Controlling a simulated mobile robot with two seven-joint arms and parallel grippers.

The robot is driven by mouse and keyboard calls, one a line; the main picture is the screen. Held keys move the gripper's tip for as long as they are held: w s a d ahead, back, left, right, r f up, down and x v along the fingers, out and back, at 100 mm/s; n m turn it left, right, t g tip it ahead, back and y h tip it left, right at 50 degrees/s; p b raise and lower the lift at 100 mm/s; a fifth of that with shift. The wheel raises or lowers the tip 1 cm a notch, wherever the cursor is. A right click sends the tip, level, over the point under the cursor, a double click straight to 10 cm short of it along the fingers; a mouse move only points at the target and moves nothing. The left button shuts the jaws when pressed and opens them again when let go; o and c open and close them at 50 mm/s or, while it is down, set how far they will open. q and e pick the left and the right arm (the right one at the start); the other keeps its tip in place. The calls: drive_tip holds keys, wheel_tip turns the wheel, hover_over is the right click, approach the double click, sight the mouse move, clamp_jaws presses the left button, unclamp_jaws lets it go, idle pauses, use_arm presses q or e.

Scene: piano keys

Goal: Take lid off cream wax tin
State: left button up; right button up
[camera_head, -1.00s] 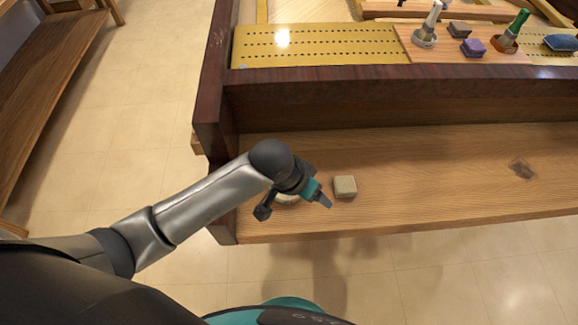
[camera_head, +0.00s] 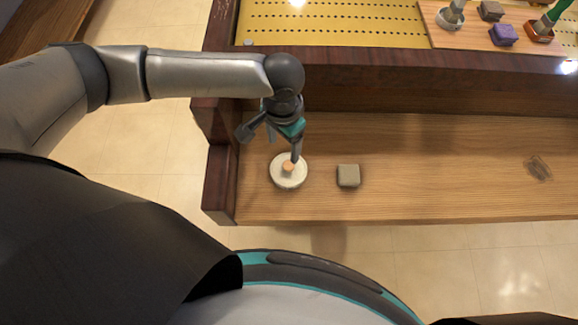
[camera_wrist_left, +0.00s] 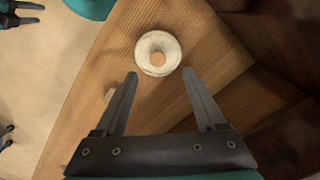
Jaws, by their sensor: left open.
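The cream wax tin (camera_head: 289,178) is a round, pale, speckled disc with a small orange-brown knob (camera_head: 288,167) in its middle. It lies flat on the wooden shelf, near its left end. My left gripper (camera_head: 284,148) is open and empty above the tin's far side. In the left wrist view the tin (camera_wrist_left: 145,58) sits ahead of the two spread fingertips (camera_wrist_left: 160,73), not between them, with the knob facing up. Two dark prongs, apparently my right gripper (camera_wrist_left: 22,12), show spread apart at the top left of the left wrist view.
A small grey-beige block (camera_head: 348,176) lies right of the tin. A dark knot-like patch (camera_head: 538,168) is farther right on the shelf (camera_head: 440,180). A dark wooden beam (camera_head: 420,65) rises behind. Brushes and coloured blocks stand on a board (camera_head: 470,38) beyond it.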

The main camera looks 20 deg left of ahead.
use_arm(q)
drive_tip(key=b, duration=0.1)
hover_over(288, 165)
drive_tip(key=f, duration=0.4)
drive_tip(key=shift+s+a+f, duration=0.25)
drive_tip(key=shift+a+f, duration=0.1)
drive_tip(key=f, duration=0.1)
drive_tip(key=f+b, duration=0.1)
drive_tip(key=f, duration=0.1)
drive_tip(key=f+b, duration=0.1)
drive_tip(key=f, duration=0.1)
drive_tip(key=shift+w+d+f, duration=0.1)
drive_tip(key=shift+w+d, duration=0.2)
drive_tip(key=shift+d, duration=0.1)
drive_tip(key=shift+c, duration=0.4)
clamp_jaws()
